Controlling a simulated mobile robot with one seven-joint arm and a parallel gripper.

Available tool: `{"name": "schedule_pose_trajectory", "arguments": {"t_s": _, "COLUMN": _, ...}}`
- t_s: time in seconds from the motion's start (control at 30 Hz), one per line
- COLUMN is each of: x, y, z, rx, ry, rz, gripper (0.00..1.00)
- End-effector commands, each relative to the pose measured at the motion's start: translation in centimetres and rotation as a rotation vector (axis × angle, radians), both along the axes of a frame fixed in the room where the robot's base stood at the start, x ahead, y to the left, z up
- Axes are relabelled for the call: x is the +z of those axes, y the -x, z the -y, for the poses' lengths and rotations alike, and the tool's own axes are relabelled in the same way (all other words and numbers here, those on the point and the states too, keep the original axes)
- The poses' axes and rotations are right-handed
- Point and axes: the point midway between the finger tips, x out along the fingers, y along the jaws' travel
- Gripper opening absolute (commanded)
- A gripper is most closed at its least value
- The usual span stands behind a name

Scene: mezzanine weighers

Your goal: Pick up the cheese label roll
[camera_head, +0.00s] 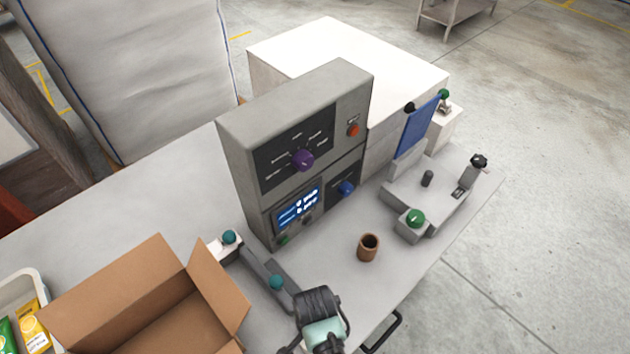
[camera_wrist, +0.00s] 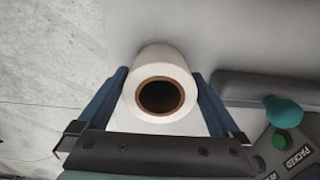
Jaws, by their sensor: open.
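The cheese label roll (camera_wrist: 160,58) is a white roll with a brown core, seen end-on in the wrist view. Its dark hole faces the camera. My gripper (camera_wrist: 160,74) is open, with one blue finger on each side of the roll. Small gaps seem to show beside the roll, but I cannot tell whether either finger touches it. In the head view my wrist (camera_head: 322,332) is at the bottom, near the table's front edge. The fingers and the roll are hidden there.
A grey bar with a teal knob (camera_wrist: 283,112) lies right of the roll. In the head view, a brown cup-like cylinder (camera_head: 368,252) stands on the table, an open cardboard box (camera_head: 112,292) is at left, and a grey control cabinet (camera_head: 292,112) stands behind.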

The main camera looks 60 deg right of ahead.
Motion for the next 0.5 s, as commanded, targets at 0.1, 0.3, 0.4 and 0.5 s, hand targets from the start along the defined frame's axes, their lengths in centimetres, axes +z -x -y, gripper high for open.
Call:
{"name": "schedule_pose_trajectory", "arguments": {"t_s": 0.1, "x": -0.86, "y": 0.01, "z": 0.0, "rx": 0.0, "ry": 0.0, "rz": 0.0, "gripper": 1.0}}
{"name": "schedule_pose_trajectory", "arguments": {"t_s": 0.3, "x": -1.07, "y": -0.01, "z": 0.01, "rx": 0.0, "ry": 0.001, "rz": 0.001, "gripper": 1.0}}
{"name": "schedule_pose_trajectory", "arguments": {"t_s": 0.4, "x": -1.05, "y": -0.02, "z": 0.01, "rx": 0.0, "ry": 0.001, "rz": 0.001, "gripper": 0.95}}
{"name": "schedule_pose_trajectory", "arguments": {"t_s": 0.5, "x": -1.04, "y": -0.01, "z": 0.01, "rx": 0.0, "ry": 0.001, "rz": 0.001, "gripper": 0.77}}
